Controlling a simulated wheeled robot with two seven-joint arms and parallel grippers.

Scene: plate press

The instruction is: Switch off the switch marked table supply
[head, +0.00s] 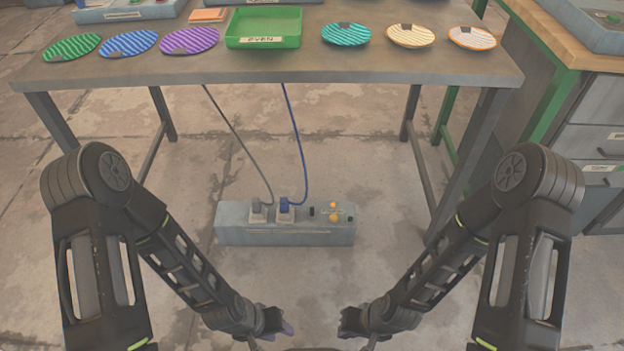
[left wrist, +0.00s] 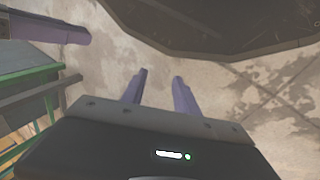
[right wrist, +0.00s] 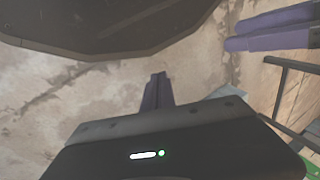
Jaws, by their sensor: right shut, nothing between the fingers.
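A grey-blue supply box (head: 285,238) stands on the floor under the table. A grey plug (head: 257,207) and a blue plug (head: 284,205) sit in its top at the left. A small black switch-like part (head: 312,211) and orange-yellow round parts (head: 334,217) are on its right half. No marking is readable, so I cannot tell which part is marked table supply. My left gripper (head: 284,328) is in front of the box, apart from it; its fingers are apart and empty in the left wrist view (left wrist: 160,85). My right gripper (head: 345,325) is shut and empty, also apart from the box.
The table (head: 280,72) carries several striped plates and a green tray (head: 263,28). A grey cable (head: 235,140) and a blue cable (head: 296,140) hang from it to the plugs. A drawer cabinet (head: 595,140) stands at the right. The floor before the box is clear.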

